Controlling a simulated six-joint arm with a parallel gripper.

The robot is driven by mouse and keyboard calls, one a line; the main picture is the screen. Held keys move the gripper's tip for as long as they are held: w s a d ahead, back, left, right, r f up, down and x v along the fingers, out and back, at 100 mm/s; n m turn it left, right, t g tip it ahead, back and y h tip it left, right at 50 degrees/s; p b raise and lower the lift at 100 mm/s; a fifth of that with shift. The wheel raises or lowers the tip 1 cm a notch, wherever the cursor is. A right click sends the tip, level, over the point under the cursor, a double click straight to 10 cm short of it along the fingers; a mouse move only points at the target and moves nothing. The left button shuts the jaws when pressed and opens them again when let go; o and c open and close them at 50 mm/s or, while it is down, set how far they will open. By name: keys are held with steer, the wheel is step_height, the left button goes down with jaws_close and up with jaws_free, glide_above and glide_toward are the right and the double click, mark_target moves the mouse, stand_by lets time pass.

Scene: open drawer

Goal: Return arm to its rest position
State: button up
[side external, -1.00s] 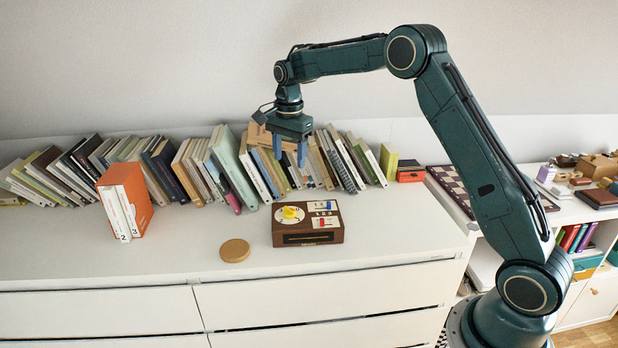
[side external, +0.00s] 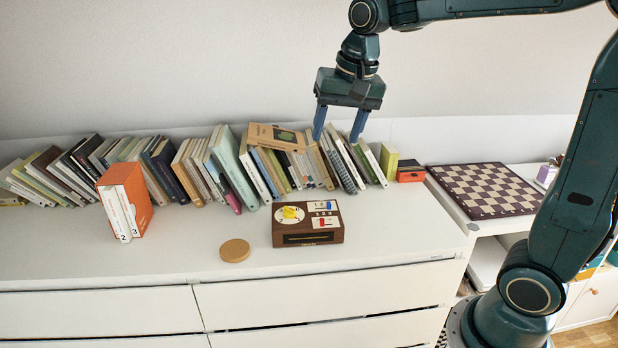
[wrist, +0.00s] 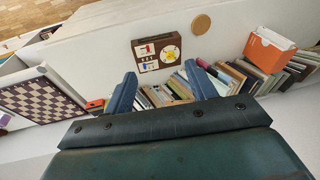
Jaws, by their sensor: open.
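My gripper (side external: 338,126) is raised above the right part of the book row in the side view, fingers pointing down, open and empty. In the wrist view its two blue fingers (wrist: 165,92) stand apart with books visible between them. A white dresser (side external: 150,262) stands below with its drawer fronts appearing shut. A brown box with a yellow dial and sliders (side external: 308,238) sits on the dresser top, apart from my gripper; it also shows in the wrist view (wrist: 148,62).
A long row of books (side external: 165,165) leans along the wall. An orange holder with white volumes (side external: 136,192) and a round wooden disc (side external: 235,250) are on the dresser. A chessboard (side external: 485,190) lies on a shelf at right. The dresser's front top is mostly clear.

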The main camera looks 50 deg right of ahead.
steer(key=s+a+f+n+t, duration=0.1)
steer(key=s+n, duration=0.3)
steer(key=s, duration=0.5)
steer(key=s+a+f+n+t, duration=0.1)
steer(key=s+a+f+n, duration=0.1)
steer(key=s, duration=0.8)
steer(key=shift+a+f+n+t, duration=0.15)
steer(key=shift+f+n+t, duration=0.25)
steer(key=shift+n, duration=0.7)
